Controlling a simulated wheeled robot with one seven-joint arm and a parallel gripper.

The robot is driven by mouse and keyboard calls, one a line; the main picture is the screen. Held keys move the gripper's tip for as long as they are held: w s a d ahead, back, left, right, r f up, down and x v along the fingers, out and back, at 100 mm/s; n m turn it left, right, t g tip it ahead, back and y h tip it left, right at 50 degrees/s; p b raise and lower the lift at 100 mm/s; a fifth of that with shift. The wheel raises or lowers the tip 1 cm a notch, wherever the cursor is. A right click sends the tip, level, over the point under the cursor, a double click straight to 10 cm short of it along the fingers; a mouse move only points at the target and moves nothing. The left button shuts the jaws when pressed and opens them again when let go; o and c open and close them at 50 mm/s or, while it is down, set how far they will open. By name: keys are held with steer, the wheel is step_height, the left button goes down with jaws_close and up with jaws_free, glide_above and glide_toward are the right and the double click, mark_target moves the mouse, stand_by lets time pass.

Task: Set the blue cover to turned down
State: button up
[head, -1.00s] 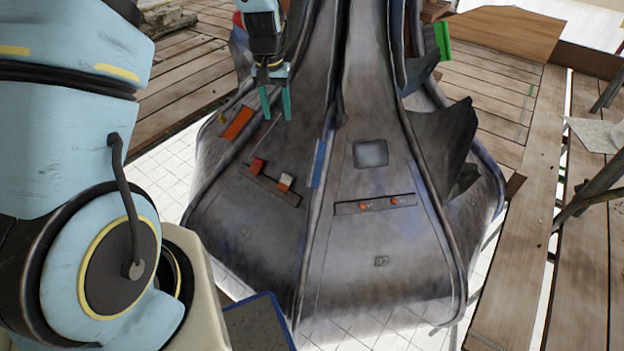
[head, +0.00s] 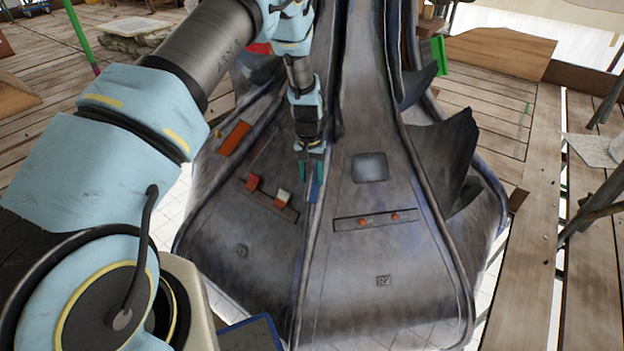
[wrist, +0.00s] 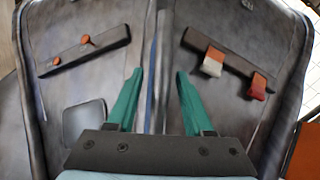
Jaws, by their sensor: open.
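In the wrist view, a thin blue edge (wrist: 152,98) runs between the two teal fingers. My gripper (wrist: 159,76) is open there, with one finger on each side of the seam and nothing held. I cannot tell whether the fingers touch the cover.
The right panel has a bar with orange knobs (head: 379,220) and a grey square (head: 370,168). Torn metal (head: 440,150) juts out at right.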

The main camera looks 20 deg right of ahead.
steer(key=shift+f, duration=0.55)
jaws_close()
